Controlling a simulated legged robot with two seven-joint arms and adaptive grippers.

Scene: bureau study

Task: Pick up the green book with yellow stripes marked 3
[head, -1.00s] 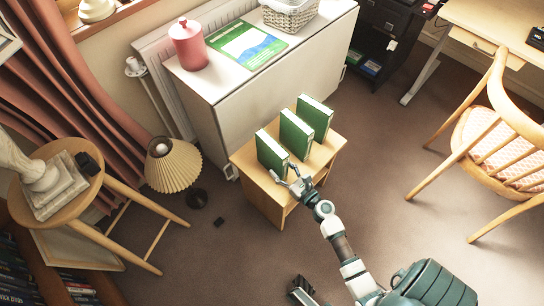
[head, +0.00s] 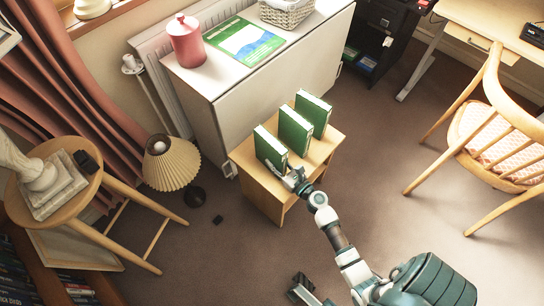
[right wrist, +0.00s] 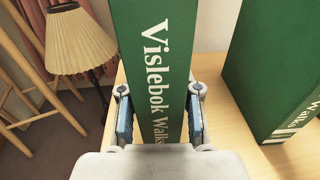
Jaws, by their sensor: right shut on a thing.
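Three green books stand upright in a row on a small wooden table (head: 240,160): a left one (head: 270,146), a middle one (head: 295,131) and a right one (head: 313,112). My right gripper (head: 289,176) is at the near end of the left book. In the right wrist view, my right gripper (right wrist: 160,92) is shut on this book's green spine (right wrist: 152,60), with a finger on each side. No yellow stripes or number 3 can be made out. A grey part at the bottom edge may be my left gripper (head: 303,289); its fingers are unclear.
Another green book (right wrist: 280,75) stands to the right of the held one. A white cabinet (head: 265,95) is behind the table. A lamp (head: 172,165) and a round stool (head: 80,190) are left. A wooden chair (head: 490,150) is right. Floor between table and chair is clear.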

